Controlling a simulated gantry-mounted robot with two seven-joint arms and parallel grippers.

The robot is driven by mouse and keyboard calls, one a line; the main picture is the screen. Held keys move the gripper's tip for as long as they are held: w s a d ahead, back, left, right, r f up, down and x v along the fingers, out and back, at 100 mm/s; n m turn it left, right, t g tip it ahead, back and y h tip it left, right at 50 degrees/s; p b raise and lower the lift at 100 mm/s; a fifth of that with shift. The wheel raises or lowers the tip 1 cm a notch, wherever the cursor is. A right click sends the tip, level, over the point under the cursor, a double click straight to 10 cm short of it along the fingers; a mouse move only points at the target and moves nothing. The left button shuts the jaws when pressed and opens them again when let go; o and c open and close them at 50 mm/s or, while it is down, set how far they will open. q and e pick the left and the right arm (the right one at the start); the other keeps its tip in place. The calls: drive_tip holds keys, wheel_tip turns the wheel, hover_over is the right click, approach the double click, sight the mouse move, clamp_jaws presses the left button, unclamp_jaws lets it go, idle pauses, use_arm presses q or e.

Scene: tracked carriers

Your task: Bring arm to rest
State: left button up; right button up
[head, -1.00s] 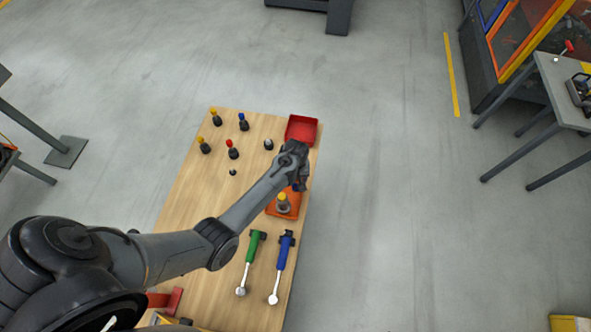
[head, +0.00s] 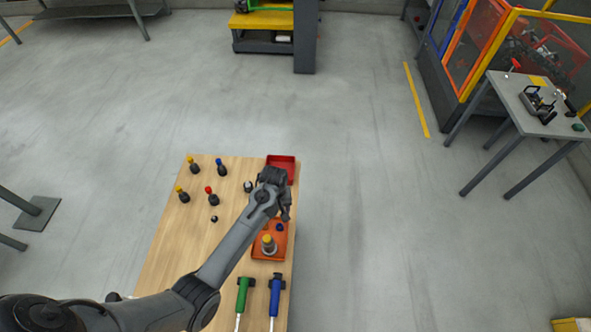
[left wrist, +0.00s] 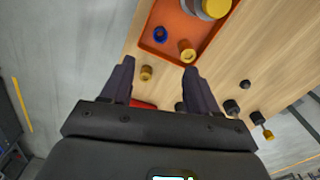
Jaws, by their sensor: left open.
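My left arm reaches in from the lower left over the wooden table. Its gripper (head: 284,212) hangs above the table between the red bin (head: 282,160) and the orange tray (head: 257,253). In the left wrist view the two dark fingers (left wrist: 160,82) are spread apart with nothing between them. The tray holds a grey part with a yellow top (head: 268,243) and a blue ring (head: 280,227). The left wrist view also shows a small yellow piece (left wrist: 187,51) at the tray's edge and a brownish piece (left wrist: 146,73) outside it. My right gripper is not in view.
Several colour-topped pieces, such as a red-topped one (head: 212,197), stand on the table's left part. A green-handled tool (head: 243,292) and a blue-handled tool (head: 276,293) lie below the tray. A grey side table (head: 510,100) stands far right. Open floor surrounds the table.

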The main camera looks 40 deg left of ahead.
use_arm(q)
drive_tip(key=s+d+r+m+t+p, duration=0.1)
drive_tip(key=s+d+r+m+p, duration=0.1)
drive_tip(key=s+d+r+m, duration=0.3)
drive_tip(key=s+d+r+m+t+p, duration=0.2)
drive_tip(key=s+d+r+m, duration=0.3)
drive_tip(key=s+r, duration=0.7)
drive_tip(key=s+m, duration=0.1)
drive_tip(key=s, duration=0.4)
drive_tip(key=shift+s+t, duration=0.25)
drive_tip(key=shift+t, duration=0.05)
